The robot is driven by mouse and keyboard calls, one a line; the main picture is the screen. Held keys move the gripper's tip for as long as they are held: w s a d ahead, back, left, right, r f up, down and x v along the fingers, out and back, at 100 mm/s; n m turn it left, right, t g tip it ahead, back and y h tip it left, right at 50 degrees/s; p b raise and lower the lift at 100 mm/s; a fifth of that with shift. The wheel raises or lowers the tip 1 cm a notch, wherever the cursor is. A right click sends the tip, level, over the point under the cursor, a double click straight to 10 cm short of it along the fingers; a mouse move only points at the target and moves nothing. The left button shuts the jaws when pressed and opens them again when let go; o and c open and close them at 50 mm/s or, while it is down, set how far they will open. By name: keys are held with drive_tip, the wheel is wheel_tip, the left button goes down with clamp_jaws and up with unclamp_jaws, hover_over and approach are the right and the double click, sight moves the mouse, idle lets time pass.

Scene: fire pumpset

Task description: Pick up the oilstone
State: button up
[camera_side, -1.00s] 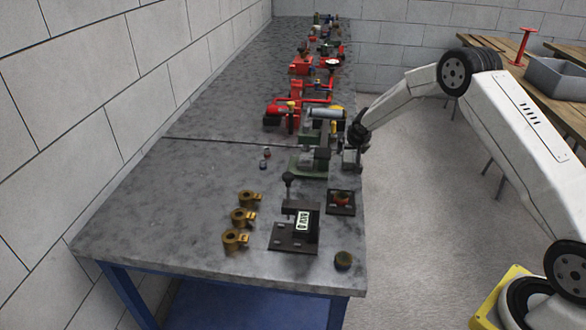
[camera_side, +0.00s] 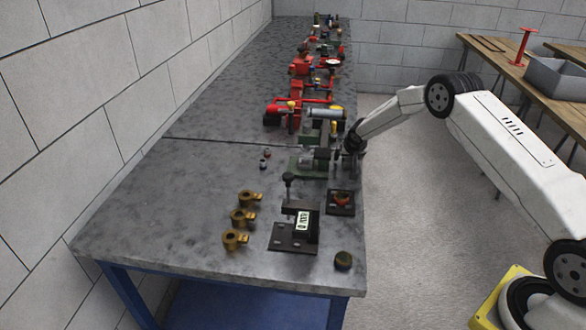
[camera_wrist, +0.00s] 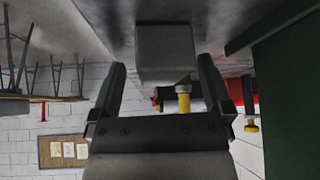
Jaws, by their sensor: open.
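A plain grey block that looks like the oilstone (camera_wrist: 163,52) shows in the wrist view, beyond and partly between my fingertips. My gripper (camera_wrist: 161,66) is open, with one black finger on each side of the block's near end. I cannot tell whether either finger touches it. In the side view my gripper (camera_side: 350,156) is low at the right edge of the bench and hides most of the block.
The grey bench (camera_side: 150,220) holds a green machine (camera_side: 308,162) just left of my gripper. Red pump parts (camera_side: 280,112) stand behind. A clamp on a dark plate (camera_side: 290,238), brass fittings (camera_side: 240,217) and a dark disc (camera_side: 343,260) are nearer the camera.

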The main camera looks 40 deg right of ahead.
clamp_jaws()
idle(0.4)
drive_tip(key=shift+r, duration=0.2)
drive_tip(key=shift+r, duration=0.55)
wheel_tip(320, 180, up, 2)
drive_tip(key=s+a+r, duration=0.4)
drive_tip(key=s+r, duration=0.5)
drive_tip(key=s, duration=0.4)
drive_tip(key=shift+s+r, duration=0.2)
drive_tip(key=shift+r, duration=0.05)
